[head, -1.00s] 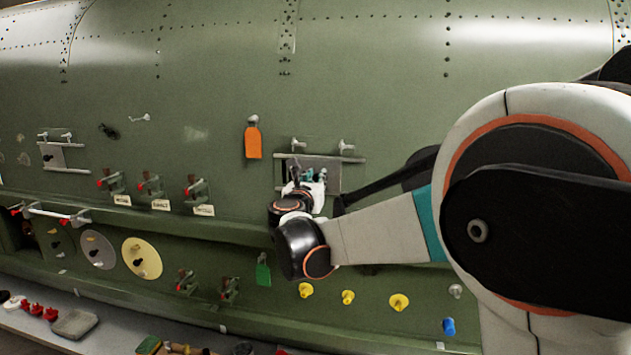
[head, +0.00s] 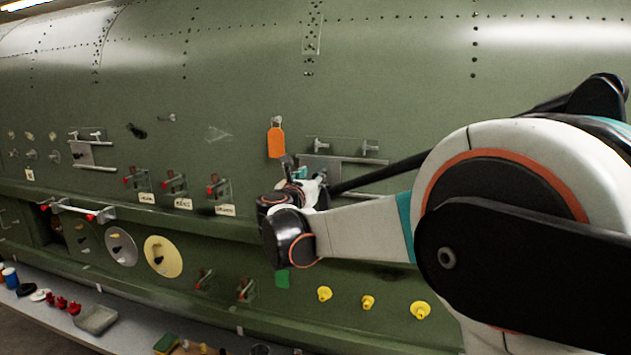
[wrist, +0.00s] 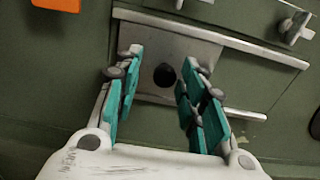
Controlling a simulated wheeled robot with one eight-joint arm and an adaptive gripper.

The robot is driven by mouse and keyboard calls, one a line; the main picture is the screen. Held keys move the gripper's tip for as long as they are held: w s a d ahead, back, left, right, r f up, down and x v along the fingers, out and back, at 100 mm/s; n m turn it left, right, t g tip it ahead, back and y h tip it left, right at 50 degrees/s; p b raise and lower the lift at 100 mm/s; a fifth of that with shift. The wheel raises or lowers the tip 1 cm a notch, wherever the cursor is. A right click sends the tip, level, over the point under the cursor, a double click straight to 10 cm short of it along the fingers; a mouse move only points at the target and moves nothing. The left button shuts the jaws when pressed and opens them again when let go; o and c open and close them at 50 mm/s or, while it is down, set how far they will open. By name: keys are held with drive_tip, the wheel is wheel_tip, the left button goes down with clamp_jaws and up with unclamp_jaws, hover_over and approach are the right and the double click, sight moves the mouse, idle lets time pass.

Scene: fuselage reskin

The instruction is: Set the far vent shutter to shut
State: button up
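Two vent shutters show on the green fuselage side. The one at the left (head: 82,153) is a small grey plate at the left part of its rails, farther along the wall. The other, a grey metal plate (head: 320,163), lies just beyond my gripper (head: 306,182), at the left part of its rails. In the wrist view this plate (wrist: 145,55) has a round dark knob (wrist: 165,75). My gripper (wrist: 160,95) is open, its teal-padded fingers to either side of the knob in the picture. I cannot tell whether they touch the plate.
Above the nearer rails are two T-handles (head: 370,147). An orange tag (head: 276,142) hangs to their left. Red-ended levers (head: 175,184), a yellow disc (head: 163,256) and yellow knobs (head: 368,302) are also on the wall. A shelf below bears a grey tray (head: 96,319).

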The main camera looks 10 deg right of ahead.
drive_tip(key=v, duration=0.7)
drive_tip(key=shift+s, duration=0.25)
idle(0.3)
